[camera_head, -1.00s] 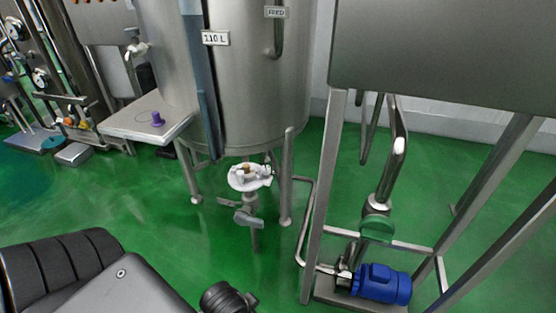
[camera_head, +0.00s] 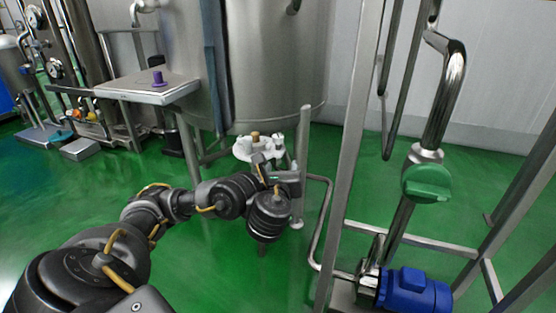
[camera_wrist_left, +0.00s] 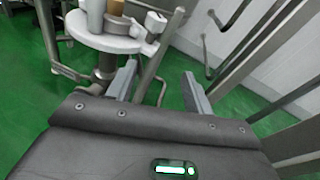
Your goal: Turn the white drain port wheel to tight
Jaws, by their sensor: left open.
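The white drain port wheel (camera_head: 243,151) sits under the steel tank in the head view. It is a flat disc with upright knobs and a tan piece near its middle. It also shows in the wrist view (camera_wrist_left: 92,39), at the upper left. My left gripper (camera_head: 273,170) is just in front of and below the wheel, and partly covers it. The wheel lies beyond and left of the left-hand finger. I cannot tell whether they touch. My right gripper is out of view.
The tank (camera_head: 270,70) stands on steel legs, one close right of my gripper. A side shelf (camera_head: 125,88) carries a purple knob (camera_head: 158,77). At right are a pipe frame, a green valve (camera_head: 427,183) and a blue motor (camera_head: 415,292). Green floor is open at left.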

